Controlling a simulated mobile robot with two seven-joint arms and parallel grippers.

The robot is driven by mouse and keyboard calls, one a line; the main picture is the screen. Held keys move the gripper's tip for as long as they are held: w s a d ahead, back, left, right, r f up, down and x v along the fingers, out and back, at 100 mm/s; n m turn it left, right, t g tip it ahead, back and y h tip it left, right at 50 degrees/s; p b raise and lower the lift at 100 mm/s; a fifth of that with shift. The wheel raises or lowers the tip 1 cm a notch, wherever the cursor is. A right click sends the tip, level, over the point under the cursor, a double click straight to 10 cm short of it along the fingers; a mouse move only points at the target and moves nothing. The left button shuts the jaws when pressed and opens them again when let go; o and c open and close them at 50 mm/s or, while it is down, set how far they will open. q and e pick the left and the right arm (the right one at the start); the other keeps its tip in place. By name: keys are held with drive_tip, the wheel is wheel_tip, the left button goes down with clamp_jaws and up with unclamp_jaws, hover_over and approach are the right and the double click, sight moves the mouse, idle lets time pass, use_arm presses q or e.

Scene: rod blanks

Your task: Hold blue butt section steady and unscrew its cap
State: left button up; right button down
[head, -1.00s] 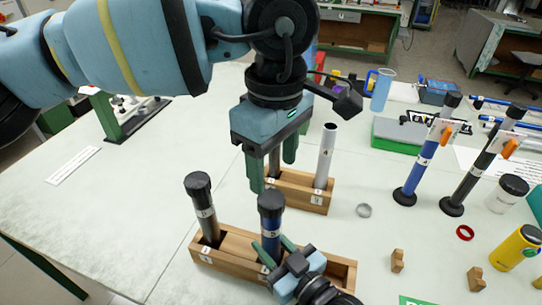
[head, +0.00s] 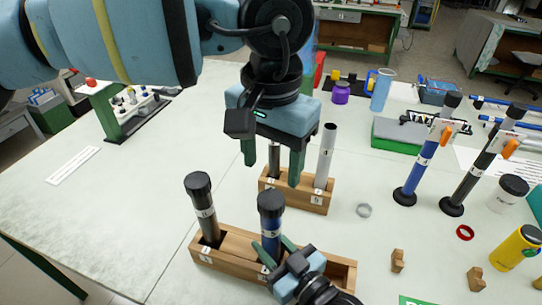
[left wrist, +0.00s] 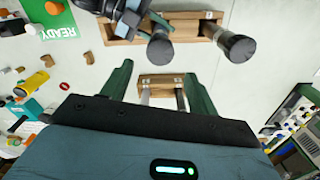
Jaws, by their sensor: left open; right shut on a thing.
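The blue butt section (head: 270,240) stands upright in the front wooden rack (head: 231,243), with its black cap (head: 271,204) on top. In the left wrist view the cap (left wrist: 160,50) shows from above. My right gripper (head: 272,252) is shut on the blue section's body below the cap, low near the rack. My left gripper (head: 272,172) is open and empty. It hangs fingers down above and behind the cap, apart from it, in front of the rear rack (head: 319,201). The body's lower end is hidden in the rack and behind my right gripper.
A dark capped section (head: 204,207) stands in the left end of the front rack. A grey tube (head: 325,157) stands in the rear rack. Blue and black rods (head: 421,164) stand on bases at right.

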sight(271, 199)
use_arm(q)
drive_tip(key=shift+m, duration=0.7)
drive_tip(key=shift+f, duration=4)
